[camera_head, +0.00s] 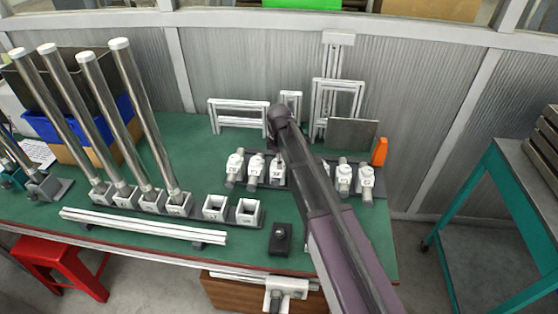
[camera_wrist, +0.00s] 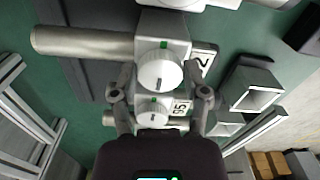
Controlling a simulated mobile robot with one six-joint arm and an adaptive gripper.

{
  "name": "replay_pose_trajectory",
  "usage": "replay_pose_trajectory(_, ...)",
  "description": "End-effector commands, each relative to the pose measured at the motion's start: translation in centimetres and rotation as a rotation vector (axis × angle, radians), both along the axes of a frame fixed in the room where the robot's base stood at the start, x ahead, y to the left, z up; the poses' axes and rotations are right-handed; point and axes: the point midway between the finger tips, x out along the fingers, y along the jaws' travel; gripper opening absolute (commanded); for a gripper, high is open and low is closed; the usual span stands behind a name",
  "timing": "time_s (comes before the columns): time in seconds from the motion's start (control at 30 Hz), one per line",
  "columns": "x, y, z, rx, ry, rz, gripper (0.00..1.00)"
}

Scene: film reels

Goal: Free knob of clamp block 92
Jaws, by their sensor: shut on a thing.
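A row of white clamp blocks with knobs (camera_head: 235,163) stands on a dark base on the green table. In the wrist view, a white knob with a green mark (camera_wrist: 153,113) sits beside a number plate (camera_wrist: 182,107) whose digits I cannot read surely. My gripper (camera_wrist: 160,118) has a finger on each side of this knob and is shut on it; the fingertip contact is partly hidden. A larger-looking knob with a green mark (camera_wrist: 160,72) belongs to the neighbouring block, plated with a 2. A grey metal cylinder (camera_wrist: 85,41) sticks out from that block.
Several tall metal tubes (camera_head: 141,110) stand in holders at left, beside two empty square holders (camera_head: 215,208). A white rail (camera_head: 140,224) lies in front. White frames (camera_head: 238,113), a grey plate (camera_head: 350,134) and an orange piece (camera_head: 380,152) stand behind the blocks.

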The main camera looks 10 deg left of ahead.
Motion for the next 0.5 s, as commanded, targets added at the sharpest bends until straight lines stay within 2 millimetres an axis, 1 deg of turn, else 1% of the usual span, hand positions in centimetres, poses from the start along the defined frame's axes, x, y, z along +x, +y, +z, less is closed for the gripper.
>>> replay_pose_trajectory(0.47,-0.20,-0.06,-0.04,-0.002,0.004,0.025,0.11)
replay_pose_trajectory(0.5,-0.20,-0.06,-0.04,-0.002,0.004,0.025,0.62)
